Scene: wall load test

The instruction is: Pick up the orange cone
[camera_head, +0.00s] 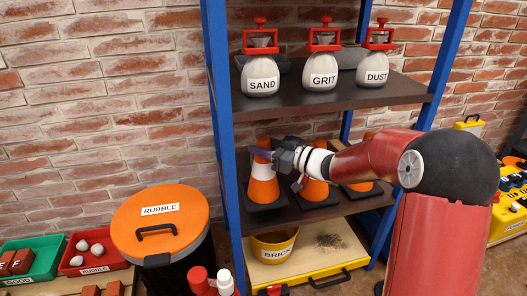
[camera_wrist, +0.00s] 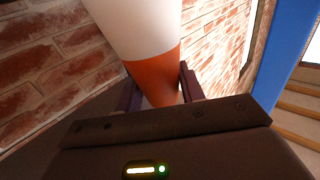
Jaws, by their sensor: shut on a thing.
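An orange cone (camera_head: 264,187) with a white band stands upright at the left end of the middle shelf (camera_head: 300,217), on a dark base. My gripper (camera_head: 270,154) reaches in from the right and is shut on this cone near its top. In the wrist view my gripper (camera_wrist: 158,88) has one finger on each side of the cone's orange part (camera_wrist: 155,75), with the white band above it. Two more orange cones stand to the right on the same shelf, a middle one (camera_head: 313,190) and a right one (camera_head: 361,186), both partly hidden by my arm.
Bags marked SAND (camera_head: 262,86), GRIT (camera_head: 323,80) and DUST (camera_head: 376,70) stand on the upper shelf (camera_head: 300,100). A blue post (camera_head: 219,90) is close left of the cone. Below are a yellow bucket (camera_head: 272,247) and an orange-lidded RUBBLE bin (camera_head: 159,222).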

